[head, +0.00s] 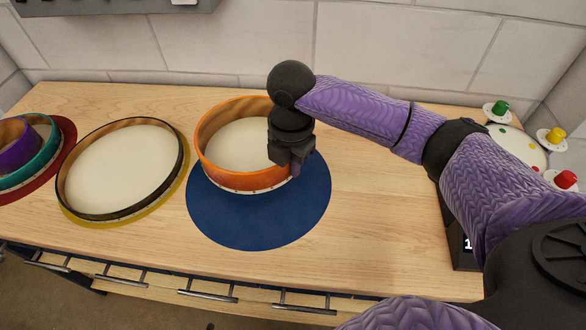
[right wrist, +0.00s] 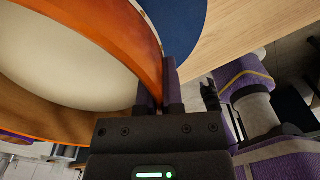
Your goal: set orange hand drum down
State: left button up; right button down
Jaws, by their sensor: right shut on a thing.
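The orange hand drum (head: 215,168), a round frame with a pale skin, is at the back of the blue round mat (head: 258,228) and overlaps it in the head view. My right gripper (head: 292,167) is shut on the drum's right rim. In the right wrist view its fingers (right wrist: 159,92) pinch the orange wall (right wrist: 118,38), and the blue mat (right wrist: 182,25) shows beyond. Whether the drum's underside touches the mat or hangs just above it, I cannot tell. A dark gripper (right wrist: 210,95) on a purple arm, seemingly my left, shows small; its jaws are unclear.
A black-rimmed drum (head: 120,170) lies on a yellow mat to the left. Teal and purple drums (head: 40,158) sit nested on a red mat at the far left. Green, yellow and red knobbed pieces (head: 556,137) stand at the right. Bare wood (head: 370,220) lies right of the blue mat.

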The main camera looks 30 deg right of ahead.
aim_at(292, 203)
notch_tip(292, 203, down, 10)
jog(key=b, duration=0.4)
jog(key=shift+f, duration=0.15)
jog(key=c, duration=1.2)
grip_release()
jog(key=o, duration=0.4)
jog(key=shift+o, duration=0.2)
notch_tip(292, 203, up, 12)
jog(key=p, duration=0.4)
jog(key=shift+f+p, duration=0.25)
jog(key=shift+p, duration=0.05)
jog(key=shift+r, duration=0.45)
